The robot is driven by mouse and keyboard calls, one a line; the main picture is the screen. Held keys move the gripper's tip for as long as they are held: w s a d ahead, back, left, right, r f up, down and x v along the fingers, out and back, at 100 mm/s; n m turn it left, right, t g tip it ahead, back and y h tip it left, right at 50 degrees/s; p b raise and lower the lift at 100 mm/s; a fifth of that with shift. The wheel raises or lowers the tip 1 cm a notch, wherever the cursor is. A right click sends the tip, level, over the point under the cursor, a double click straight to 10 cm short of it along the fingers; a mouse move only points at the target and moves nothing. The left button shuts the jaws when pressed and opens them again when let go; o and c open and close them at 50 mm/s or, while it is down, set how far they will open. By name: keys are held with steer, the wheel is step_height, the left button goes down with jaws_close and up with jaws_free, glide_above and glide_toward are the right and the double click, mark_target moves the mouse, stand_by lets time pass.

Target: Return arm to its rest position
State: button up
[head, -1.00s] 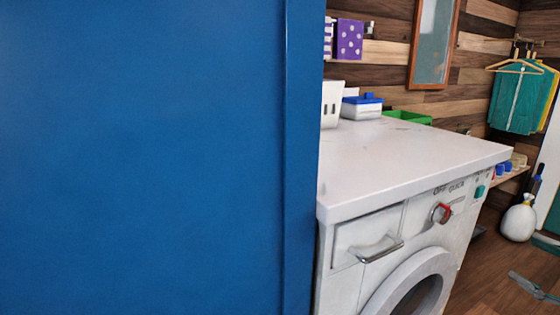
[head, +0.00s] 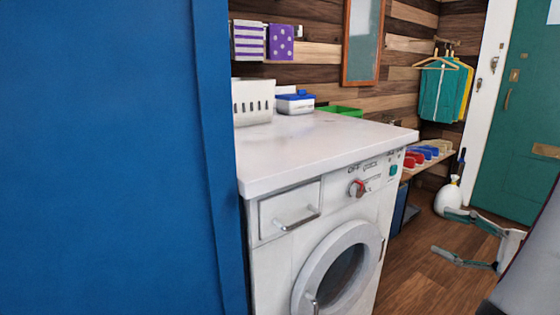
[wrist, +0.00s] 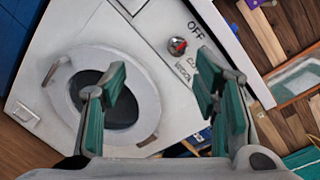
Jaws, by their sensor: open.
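My gripper (head: 462,238) is at the right edge of the head view, in front of the floor and clear of the washing machine. Its two green-padded fingers are spread apart with nothing between them. In the wrist view my gripper (wrist: 166,95) also shows open and empty, with the washing machine (wrist: 165,60) beyond it, tilted in the picture. In the head view the white washing machine (head: 275,240) stands in the middle with its drawer and round door shut.
A blue panel (head: 100,160) fills the left. On the white top (head: 320,145) stand a white basket (head: 252,102), a blue-lidded box (head: 295,103) and a green tray (head: 342,110). A green door (head: 515,110) is at right. Wooden floor (head: 412,270) lies open before the machine.

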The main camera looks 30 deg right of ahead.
steer(key=w+a+r+n+g+y, duration=0.1)
steer(key=w+a+n+g+y, duration=0.2)
steer(key=a, duration=0.5)
steer(key=w+a+r+n+g+y, duration=0.2)
steer(key=a+n+g, duration=0.2)
steer(key=a, duration=0.4)
steer(key=w+a+r+n+g+y, duration=0.1)
steer(key=w+a+n+g+y, duration=0.2)
steer(key=a, duration=0.5)
steer(key=s+a+n+g+h, duration=0.2)
steer(key=s+a+n+g, duration=0.3)
steer(key=a, duration=0.4)
steer(key=s+a+f+n+g+h, duration=0.2)
steer(key=s+a+f+n+h, duration=0.1)
steer(key=s+n+h, duration=0.6)
step_height(320, 180, up, 33)
steer(key=d+t+p, duration=0.1)
steer(key=t+p, duration=0.3)
steer(key=p, duration=2.7)
steer(key=shift+h, duration=0.3)
steer(key=shift+f, duration=0.1)
